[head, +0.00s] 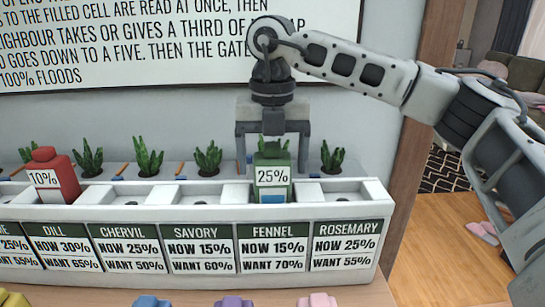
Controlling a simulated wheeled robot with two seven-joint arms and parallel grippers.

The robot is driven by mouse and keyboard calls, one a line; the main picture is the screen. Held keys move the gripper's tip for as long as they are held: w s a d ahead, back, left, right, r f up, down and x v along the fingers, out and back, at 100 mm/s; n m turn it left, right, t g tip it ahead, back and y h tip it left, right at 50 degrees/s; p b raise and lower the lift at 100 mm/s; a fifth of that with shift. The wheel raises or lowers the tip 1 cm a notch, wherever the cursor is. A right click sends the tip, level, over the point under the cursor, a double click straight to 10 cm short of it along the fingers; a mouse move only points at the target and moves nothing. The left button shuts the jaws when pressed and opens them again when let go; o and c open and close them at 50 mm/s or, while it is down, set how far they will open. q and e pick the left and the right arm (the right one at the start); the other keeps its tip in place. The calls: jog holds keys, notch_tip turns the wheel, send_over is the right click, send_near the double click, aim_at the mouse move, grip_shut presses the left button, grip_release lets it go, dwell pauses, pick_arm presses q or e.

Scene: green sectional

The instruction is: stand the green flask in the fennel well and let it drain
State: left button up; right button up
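The green flask (284,192), labelled 25%, stands upright in the fennel well, above the planter's FENNEL label (273,231), which reads NOW 15%, WANT 70%. A blue patch shows at its lower front. My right gripper (272,166) points straight down over the flask from above. Its two fingers are spread wide, one on each side of the flask's top, with gaps showing between them and the flask. The well floor under the flask is hidden. My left gripper is out of view.
The white planter (190,215) has a row of labelled wells. A red flask (52,184) marked 10% stands at the left, above the DILL label. Several small plants line the back. Blue (151,301), purple (233,301) and pink (317,301) objects lie in front, cut off below.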

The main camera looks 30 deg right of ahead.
notch_tip(320, 180, up, 12)
jog(key=shift+r+p, duration=0.2)
jog(key=shift+p, duration=0.6)
dwell(0.3)
